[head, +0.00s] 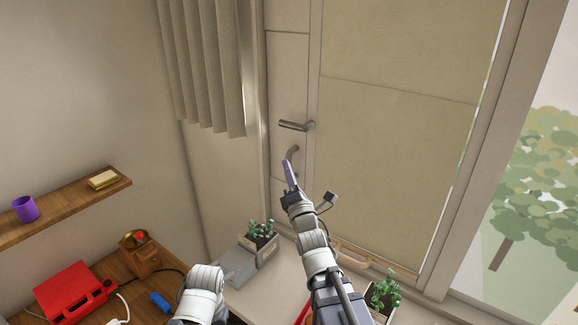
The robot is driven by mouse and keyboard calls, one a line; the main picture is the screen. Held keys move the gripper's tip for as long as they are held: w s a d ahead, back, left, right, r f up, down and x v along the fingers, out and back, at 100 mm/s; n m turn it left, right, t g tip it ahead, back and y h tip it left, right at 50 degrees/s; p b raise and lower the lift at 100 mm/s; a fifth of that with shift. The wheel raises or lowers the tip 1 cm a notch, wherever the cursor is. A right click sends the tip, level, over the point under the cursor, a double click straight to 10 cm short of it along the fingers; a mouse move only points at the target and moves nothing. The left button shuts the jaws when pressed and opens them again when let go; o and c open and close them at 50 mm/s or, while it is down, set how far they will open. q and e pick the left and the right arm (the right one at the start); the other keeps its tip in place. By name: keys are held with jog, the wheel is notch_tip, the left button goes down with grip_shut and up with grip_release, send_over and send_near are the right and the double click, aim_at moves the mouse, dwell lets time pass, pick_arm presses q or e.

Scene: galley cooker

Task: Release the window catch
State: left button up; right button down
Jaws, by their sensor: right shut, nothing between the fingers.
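The window (395,130) has a tan blind or panel over it and a pale frame. On the frame's left upright is a metal lever handle (293,125), lying roughly level. Just below it is a second, curved metal handle (293,153); I cannot tell which of the two is the catch. My right gripper (288,164) is shut and empty, its purplish fingers pointing up at the lower handle. The fingertips overlap that handle's lower end in the picture; I cannot tell whether they touch. A white link of my left arm shows at the bottom, but its gripper does not.
Potted plants (260,234) (384,293) stand on the sill and counter either side of my right arm. A pleated curtain (208,70) hangs left of the window. A red appliance (72,290), a grinder (143,262) and a shelf (65,209) with a purple mug (25,209) are left.

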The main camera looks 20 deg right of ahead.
jog(key=p, duration=0.3)
send_near(284, 126)
jog(key=w+a, duration=0.2)
jog(key=w, duration=0.1)
jog(key=w+d+p, duration=0.1)
jog(key=w+d+r, duration=0.1)
jog(key=shift+w+r+p, duration=0.25)
jog(key=shift+w+p, duration=0.05)
jog(key=shift+p, duration=0.1)
jog(key=shift+r+m+t+b, duration=0.1)
jog(key=shift+m+t+b, duration=0.2)
jog(key=shift+b, duration=0.1)
